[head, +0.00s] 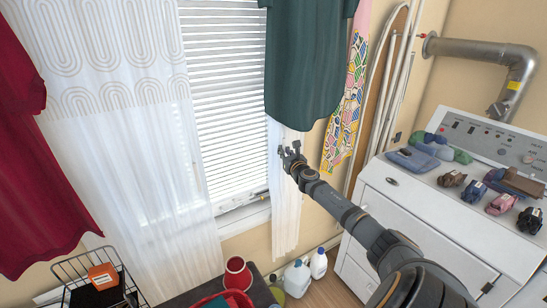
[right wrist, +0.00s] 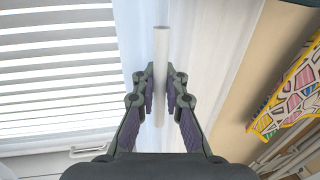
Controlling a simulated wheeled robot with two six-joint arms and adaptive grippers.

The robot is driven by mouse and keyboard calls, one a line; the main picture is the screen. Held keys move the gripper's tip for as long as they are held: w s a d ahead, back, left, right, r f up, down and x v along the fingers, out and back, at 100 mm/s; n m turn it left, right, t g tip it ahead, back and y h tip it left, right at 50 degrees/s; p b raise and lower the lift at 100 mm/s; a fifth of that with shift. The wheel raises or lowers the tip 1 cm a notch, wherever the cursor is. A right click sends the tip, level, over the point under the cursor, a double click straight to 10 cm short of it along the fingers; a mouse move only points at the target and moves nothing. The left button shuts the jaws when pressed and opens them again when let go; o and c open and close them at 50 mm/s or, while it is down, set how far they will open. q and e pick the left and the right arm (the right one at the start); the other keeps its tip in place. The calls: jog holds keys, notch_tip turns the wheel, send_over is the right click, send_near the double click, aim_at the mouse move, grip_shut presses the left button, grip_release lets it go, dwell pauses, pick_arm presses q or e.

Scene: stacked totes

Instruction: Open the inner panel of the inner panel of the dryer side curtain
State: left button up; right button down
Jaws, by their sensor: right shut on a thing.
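The dryer side curtain (head: 286,222) is a narrow white sheer panel at the right edge of the window, partly hidden behind a hanging dark green shirt. My right gripper (head: 291,152) is at its upper visible part, just below the shirt. In the right wrist view my right gripper (right wrist: 161,92) is shut on a slim white rod (right wrist: 161,50), which stands upright between the finger pads. The white curtain (right wrist: 205,50) hangs behind and to the right of the rod. The other curtain (head: 140,150), wide and white with a looped pattern, covers the left part of the window. My left gripper is not in view.
The dark green shirt (head: 308,55) hangs right above my right gripper. The white dryer (head: 440,215) stands at right with small items on top. Bottles (head: 297,278) and a wire basket (head: 95,280) stand below.

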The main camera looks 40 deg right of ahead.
jog(key=shift+s+d+f, duration=0.2)
jog(key=shift+d+f, duration=0.1)
jog(key=shift+f, duration=0.05)
jog(key=c, duration=1.8)
grip_release()
jog(key=o, duration=0.4)
jog(key=shift+s+d+r, duration=0.1)
jog(key=shift+s+r, duration=0.05)
jog(key=shift+r, duration=0.05)
jog(key=v, duration=0.7)
jog(key=shift+s, duration=0.15)
